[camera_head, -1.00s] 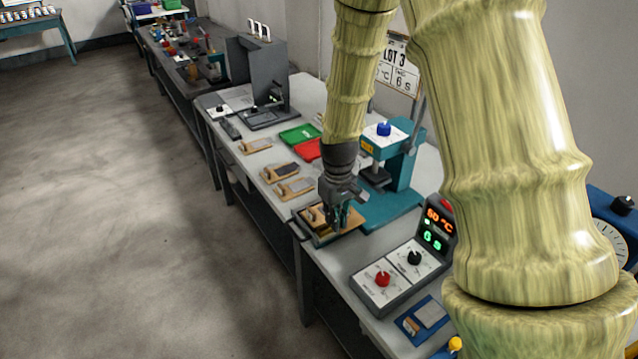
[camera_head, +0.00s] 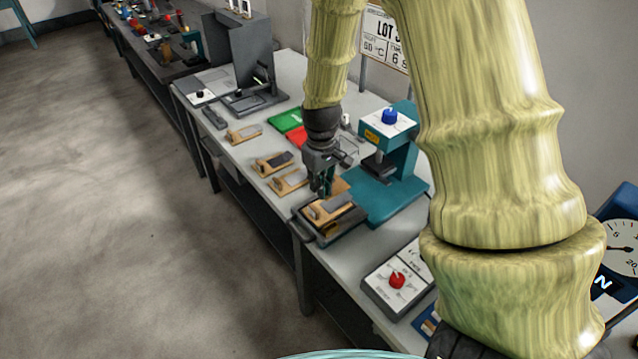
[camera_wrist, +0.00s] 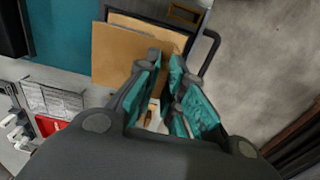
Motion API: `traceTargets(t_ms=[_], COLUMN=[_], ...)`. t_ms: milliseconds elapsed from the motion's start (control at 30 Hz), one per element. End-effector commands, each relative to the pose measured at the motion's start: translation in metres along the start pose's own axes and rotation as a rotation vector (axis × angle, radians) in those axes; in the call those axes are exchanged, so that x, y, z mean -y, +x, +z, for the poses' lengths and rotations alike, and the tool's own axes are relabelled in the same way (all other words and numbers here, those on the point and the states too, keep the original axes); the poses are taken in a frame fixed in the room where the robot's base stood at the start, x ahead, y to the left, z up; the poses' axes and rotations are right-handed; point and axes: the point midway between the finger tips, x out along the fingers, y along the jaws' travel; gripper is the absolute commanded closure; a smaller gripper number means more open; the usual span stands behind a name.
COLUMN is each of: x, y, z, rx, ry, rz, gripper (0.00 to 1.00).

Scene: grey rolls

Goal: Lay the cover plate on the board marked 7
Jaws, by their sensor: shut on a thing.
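My gripper (camera_head: 321,190) is just above the near worktable, between the dark tray and the tan boards. It is shut on a tan-brown plate, which I take as the cover plate (camera_wrist: 112,58); in the wrist view it reaches out past the fingertips (camera_wrist: 165,95). In the head view only a corner of the plate (camera_head: 338,185) shows behind the fingers. Three tan boards with inlays lie in a row: far (camera_head: 244,135), middle (camera_head: 272,162) and near (camera_head: 288,181). No 7 is legible on any board.
The dark-rimmed tray (camera_head: 300,224) with a handle holds a tan piece (camera_head: 330,208). A teal press (camera_head: 388,190) stands right of it. Green (camera_head: 284,121) and red (camera_head: 298,136) trays lie behind the boards. A red-knobbed control box (camera_head: 396,283) is in front.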

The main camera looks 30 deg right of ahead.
Motion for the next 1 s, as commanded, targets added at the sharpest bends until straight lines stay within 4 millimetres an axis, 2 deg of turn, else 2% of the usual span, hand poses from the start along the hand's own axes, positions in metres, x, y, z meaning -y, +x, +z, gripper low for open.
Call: traceTargets(t_ms=[300, 1000], x=[0.000, 0.001], y=[0.000, 0.052], z=[0.002, 0.000], rx=[0.003, 0.001], ry=[0.001, -0.002], rz=[0.006, 0.006], gripper=[1.00, 1.00])
